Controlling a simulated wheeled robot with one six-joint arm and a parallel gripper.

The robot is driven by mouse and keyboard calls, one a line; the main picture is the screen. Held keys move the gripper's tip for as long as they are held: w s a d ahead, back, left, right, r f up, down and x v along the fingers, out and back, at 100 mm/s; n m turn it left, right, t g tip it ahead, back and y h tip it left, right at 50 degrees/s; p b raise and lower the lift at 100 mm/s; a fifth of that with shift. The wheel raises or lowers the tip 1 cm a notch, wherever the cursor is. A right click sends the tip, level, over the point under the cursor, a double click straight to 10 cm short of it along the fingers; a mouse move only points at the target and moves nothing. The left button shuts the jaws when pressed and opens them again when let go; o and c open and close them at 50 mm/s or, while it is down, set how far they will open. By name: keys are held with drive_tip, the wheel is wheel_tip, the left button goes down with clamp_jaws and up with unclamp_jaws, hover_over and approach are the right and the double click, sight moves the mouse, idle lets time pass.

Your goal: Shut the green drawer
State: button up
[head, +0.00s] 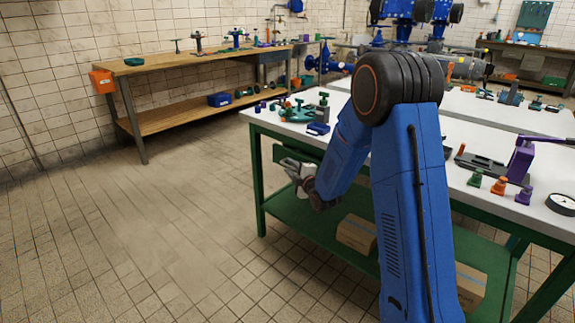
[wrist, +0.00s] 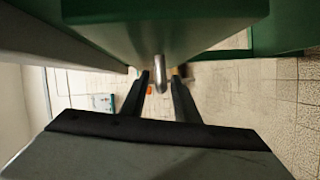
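The green drawer (wrist: 165,22) fills the top of the wrist view, with a silver bar handle (wrist: 159,72) sticking out from it. My gripper (wrist: 161,76) has its two dark fingers apart, one on each side of the handle, with a small gap visible on both sides. In the head view my gripper (head: 300,172) is beside the drawer area under the left end of the white-topped green table (head: 262,113). There my arm and gripper cover much of the drawer, and how far it stands out is hard to tell.
A lower green shelf (head: 290,215) of the table holds cardboard boxes (head: 357,234). Several small fittings and a blue box (head: 318,129) sit on the tabletop. A wooden bench (head: 170,68) stands along the back wall. The tiled floor left of the table is clear.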

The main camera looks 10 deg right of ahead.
drive_tip(key=shift+w, duration=0.1)
clamp_jaws()
drive_tip(key=shift+w+d, duration=0.6)
drive_tip(key=shift+d, duration=0.2)
drive_tip(key=shift+w+d, duration=0.55)
drive_tip(key=shift+d, duration=0.25)
unclamp_jaws()
drive_tip(key=shift+w+d, duration=0.1)
drive_tip(key=shift+d, duration=0.05)
drive_tip(key=v, duration=1.7)
drive_tip(key=shift+s, duration=0.25)
